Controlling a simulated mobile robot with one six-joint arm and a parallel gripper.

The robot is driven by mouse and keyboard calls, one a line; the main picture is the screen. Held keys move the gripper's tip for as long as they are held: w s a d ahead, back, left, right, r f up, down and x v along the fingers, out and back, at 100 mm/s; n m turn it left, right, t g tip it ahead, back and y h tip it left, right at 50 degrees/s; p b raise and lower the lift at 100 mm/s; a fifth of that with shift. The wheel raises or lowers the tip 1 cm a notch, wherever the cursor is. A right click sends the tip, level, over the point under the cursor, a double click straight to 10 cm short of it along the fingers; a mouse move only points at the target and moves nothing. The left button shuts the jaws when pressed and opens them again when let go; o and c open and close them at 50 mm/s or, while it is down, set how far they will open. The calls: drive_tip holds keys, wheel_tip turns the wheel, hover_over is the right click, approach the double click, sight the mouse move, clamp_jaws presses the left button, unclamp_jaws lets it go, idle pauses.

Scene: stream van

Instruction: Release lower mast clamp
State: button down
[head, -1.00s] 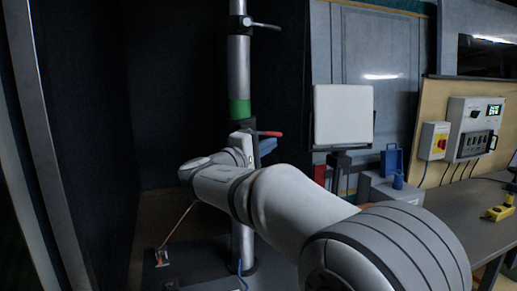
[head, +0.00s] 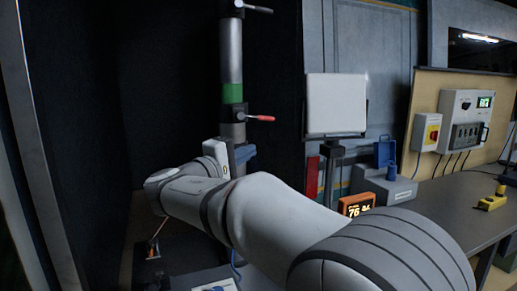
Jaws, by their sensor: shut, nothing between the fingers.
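The mast (head: 231,55) is an upright silver pole with a green band, left of centre in the head view. The lower clamp (head: 239,113) is a dark collar below that band. Its red-tipped lever (head: 261,118) sticks out to the right, about level. My gripper (head: 230,150), at the end of my white arm, is just below the clamp and in front of the mast. It is shut and empty, with a visible gap to the lever. My wrist partly hides it, so the fingertips are not clear. My arm covers the mast's lower part.
An upper clamp lever (head: 258,9) sticks out near the top. A white panel (head: 336,103) on a stand is right of the mast. Dark curtain is behind.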

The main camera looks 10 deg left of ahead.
drive_tip(key=v, duration=0.5)
drive_tip(key=shift+s+a+f, duration=0.15)
drive_tip(key=shift+s, duration=0.1)
drive_tip(key=d+f+m+g+p, duration=0.25)
drive_tip(key=d+g, duration=0.25)
drive_tip(key=d, duration=0.7)
drive_tip(key=d+f+m+g+p, duration=0.1)
drive_tip(key=d+f+g+p, duration=0.25)
drive_tip(key=d, duration=0.85)
drive_tip(key=s+d+f+m+g+y+p, duration=0.3)
drive_tip(key=s+d+f+m+y, duration=0.1)
drive_tip(key=s, duration=0.6)
drive_tip(key=s+d+f+m+g+y+p, duration=0.3)
drive_tip(key=s+d+f+m+y, duration=0.1)
drive_tip(key=s, duration=0.6)
drive_tip(key=shift+d+f+m+y+p, duration=0.4)
drive_tip(key=shift+d+f+m, duration=0.15)
drive_tip(key=shift+d, duration=0.65)
